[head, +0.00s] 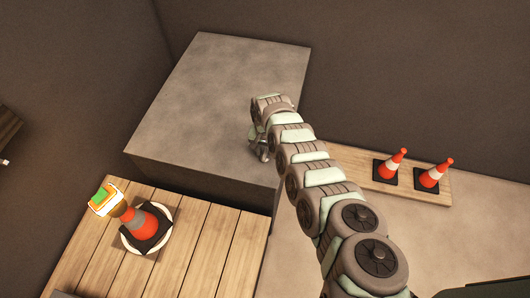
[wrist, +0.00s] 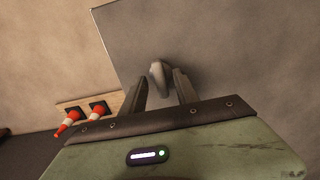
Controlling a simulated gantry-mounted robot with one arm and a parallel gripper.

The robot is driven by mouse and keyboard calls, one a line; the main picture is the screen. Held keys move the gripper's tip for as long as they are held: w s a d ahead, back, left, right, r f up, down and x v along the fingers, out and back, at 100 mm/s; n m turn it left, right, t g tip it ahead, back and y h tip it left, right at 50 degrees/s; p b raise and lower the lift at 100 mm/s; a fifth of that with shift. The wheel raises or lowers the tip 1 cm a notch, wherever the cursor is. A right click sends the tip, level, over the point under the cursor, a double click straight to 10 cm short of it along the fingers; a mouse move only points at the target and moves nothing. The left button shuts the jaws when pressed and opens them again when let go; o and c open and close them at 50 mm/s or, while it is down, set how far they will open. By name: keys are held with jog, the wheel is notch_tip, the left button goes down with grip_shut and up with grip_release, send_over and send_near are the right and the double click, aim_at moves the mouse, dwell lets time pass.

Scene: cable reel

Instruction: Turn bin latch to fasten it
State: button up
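The bin appears to be the large grey box (head: 215,95) at the back, and its grey face (wrist: 205,35) fills the upper middle of the wrist view. A small pale, rounded, upright piece (wrist: 157,75), likely the latch, shows against that face. My gripper (wrist: 160,84) is open, its two dark fingers apart, with the pale piece between and just beyond their tips. I see no clear contact. In the head view my gripper (head: 262,152) hangs at the box's right front side, and my arm hides the latch there.
Two orange-and-white cones (head: 391,164) (head: 431,175) stand on a wooden board (head: 350,172) at right.

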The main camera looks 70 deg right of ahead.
jog(key=shift+c, duration=0.5)
grip_shut()
